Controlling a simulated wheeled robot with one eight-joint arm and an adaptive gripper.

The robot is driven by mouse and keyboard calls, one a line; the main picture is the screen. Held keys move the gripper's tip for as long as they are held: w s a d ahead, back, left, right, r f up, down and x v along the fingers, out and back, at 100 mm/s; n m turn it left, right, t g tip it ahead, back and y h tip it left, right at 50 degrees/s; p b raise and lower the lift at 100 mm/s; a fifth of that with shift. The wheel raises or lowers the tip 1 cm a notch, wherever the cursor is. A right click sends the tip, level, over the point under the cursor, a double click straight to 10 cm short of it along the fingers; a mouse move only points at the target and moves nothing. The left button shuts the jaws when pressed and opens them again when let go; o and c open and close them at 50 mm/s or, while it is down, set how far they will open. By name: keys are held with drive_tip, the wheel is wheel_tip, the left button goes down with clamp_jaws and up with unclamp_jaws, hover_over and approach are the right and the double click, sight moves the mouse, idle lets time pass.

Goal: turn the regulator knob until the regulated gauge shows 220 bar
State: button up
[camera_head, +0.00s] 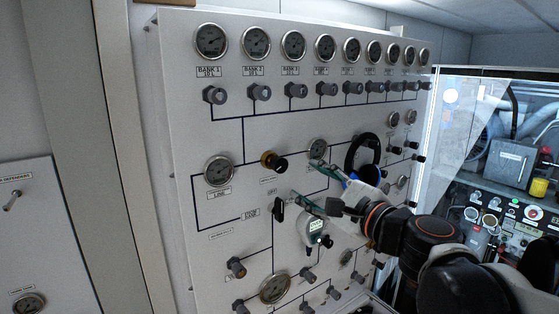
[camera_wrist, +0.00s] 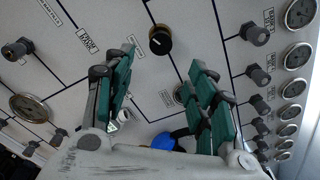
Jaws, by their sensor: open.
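The regulator knob (camera_head: 273,161) is black with a brass collar, mounted mid-panel. In the wrist view the knob (camera_wrist: 160,40) shows beyond and between my fingertips, with a pale mark on its face. My gripper (camera_head: 307,182) has green finger pads, spread open and empty. It is to the right of and below the knob in the head view, apart from it. What appears to be the regulated gauge (camera_head: 317,148) is a small round dial just above my upper fingertip. Its reading is too small to tell. In the wrist view my gripper (camera_wrist: 162,62) points toward the knob.
A row of bank gauges (camera_head: 293,45) with grey knobs below runs along the top. A line gauge (camera_head: 218,171) is left of the knob. A black lever (camera_head: 278,208) and a white device with a green display (camera_head: 316,232) are below. A black ring (camera_head: 363,152) stands right.

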sight(282, 167)
drive_tip(key=w+a+m+p, duration=0.1)
drive_tip(key=w+a+m, duration=0.1)
drive_tip(key=w+m, duration=0.1)
drive_tip(key=w+a+m+p, duration=0.1)
drive_tip(key=w+a+m, duration=0.1)
drive_tip(key=w, duration=0.2)
drive_tip(key=w+a+m+p, duration=0.1)
drive_tip(key=w+a+m, duration=0.2)
drive_tip(key=w, duration=0.1)
drive_tip(key=shift+w+m, duration=0.2)
drive_tip(key=shift+m, duration=0.1)
idle(0.4)
drive_tip(key=shift+c, duration=0.5)
drive_tip(key=c, duration=1)
